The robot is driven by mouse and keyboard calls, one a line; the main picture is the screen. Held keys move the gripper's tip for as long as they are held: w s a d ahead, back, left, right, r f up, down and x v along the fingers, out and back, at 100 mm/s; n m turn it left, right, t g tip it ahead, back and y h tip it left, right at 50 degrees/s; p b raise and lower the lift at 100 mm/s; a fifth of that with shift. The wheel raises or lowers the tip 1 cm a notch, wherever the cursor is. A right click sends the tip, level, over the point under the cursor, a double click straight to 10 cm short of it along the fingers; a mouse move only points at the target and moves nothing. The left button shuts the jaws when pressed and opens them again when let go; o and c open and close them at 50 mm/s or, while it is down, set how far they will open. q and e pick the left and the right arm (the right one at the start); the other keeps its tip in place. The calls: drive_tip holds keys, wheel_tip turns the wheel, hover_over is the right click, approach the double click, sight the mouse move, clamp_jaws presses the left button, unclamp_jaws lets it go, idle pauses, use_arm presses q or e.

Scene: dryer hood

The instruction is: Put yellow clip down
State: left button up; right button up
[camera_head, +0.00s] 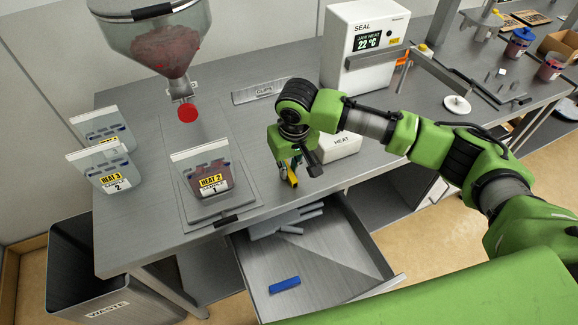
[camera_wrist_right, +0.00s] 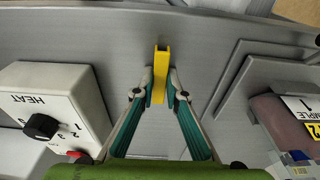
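The yellow clip (camera_head: 292,179) is in my right gripper, over the bare metal table between the sample bag and the HEAT box. In the right wrist view, the yellow clip (camera_wrist_right: 161,68) sticks out past the fingertips, and the right gripper (camera_wrist_right: 160,88) has its two green-and-grey fingers closed on its sides. The right gripper (camera_head: 288,165) points down in the head view. I cannot tell whether the clip touches the table (camera_head: 255,215). My left gripper does not show.
The HEAT box (camera_wrist_right: 50,100) stands beside the gripper. An open drawer (camera_head: 330,255) below holds a blue clip (camera_head: 284,284) and several grey pieces. The CLIPS sign (camera_head: 262,91) lies behind.

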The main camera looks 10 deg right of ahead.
sight(292, 177)
drive_tip(key=o, duration=0.4)
drive_tip(key=shift+c, duration=0.2)
drive_tip(key=shift+r, duration=0.1)
wheel_tip(292, 177, up, 12)
drive_tip(key=s+b, duration=0.1)
drive_tip(key=shift+s+d, duration=0.15)
drive_tip(key=shift+s, duration=0.25)
